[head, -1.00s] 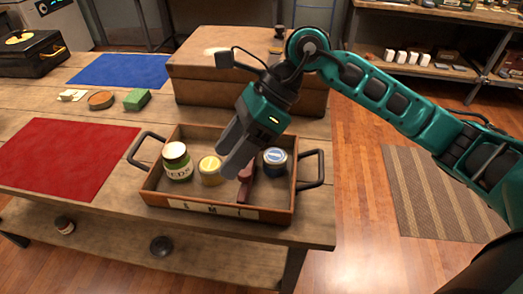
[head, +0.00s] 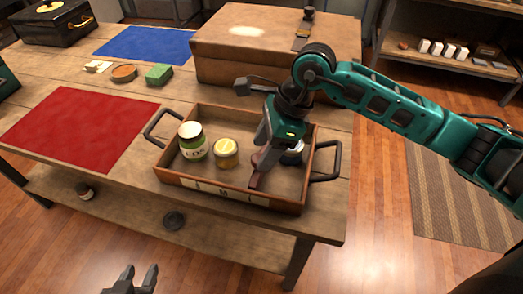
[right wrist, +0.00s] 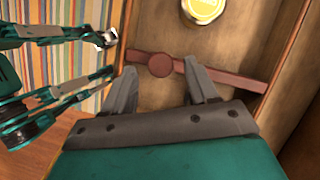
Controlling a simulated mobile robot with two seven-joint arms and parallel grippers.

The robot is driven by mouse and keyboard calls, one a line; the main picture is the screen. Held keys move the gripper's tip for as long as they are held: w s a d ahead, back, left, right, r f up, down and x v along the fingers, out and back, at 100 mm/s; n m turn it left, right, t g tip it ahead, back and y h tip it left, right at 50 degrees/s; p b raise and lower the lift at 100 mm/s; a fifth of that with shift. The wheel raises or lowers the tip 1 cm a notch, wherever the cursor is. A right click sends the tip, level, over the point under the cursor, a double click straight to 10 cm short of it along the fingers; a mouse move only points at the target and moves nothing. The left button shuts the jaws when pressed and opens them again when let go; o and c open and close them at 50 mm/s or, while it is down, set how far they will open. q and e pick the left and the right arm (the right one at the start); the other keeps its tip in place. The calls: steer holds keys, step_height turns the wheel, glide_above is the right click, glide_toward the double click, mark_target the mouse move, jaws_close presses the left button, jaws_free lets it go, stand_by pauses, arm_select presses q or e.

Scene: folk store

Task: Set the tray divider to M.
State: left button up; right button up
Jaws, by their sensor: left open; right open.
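The open wooden tray (head: 174,176) stands on the table, with pale letter labels (head: 222,193) on its front wall; the letters are hard to read. The dark red divider (head: 256,180) lies front to back in the tray's right part, its near end by the rightmost label. My right gripper (head: 262,160) is low in the tray at the divider. In the right wrist view its open fingers (right wrist: 160,70) are on either side of the divider's round knob (right wrist: 160,65); contact is unclear. My left gripper (head: 140,270) is open and empty at the bottom, away from the tray.
A green-labelled jar (head: 192,142) and a yellow-lidded jar (head: 226,153) stand left of the divider. A blue jar (head: 292,155) stands right of it, partly hidden by my gripper. A large wooden box (head: 250,60) stands behind the tray. A red mat (head: 80,125) lies left.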

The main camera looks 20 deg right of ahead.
steer(key=shift+x, duration=1.05)
jaws_close()
steer(key=shift+w, duration=0.1)
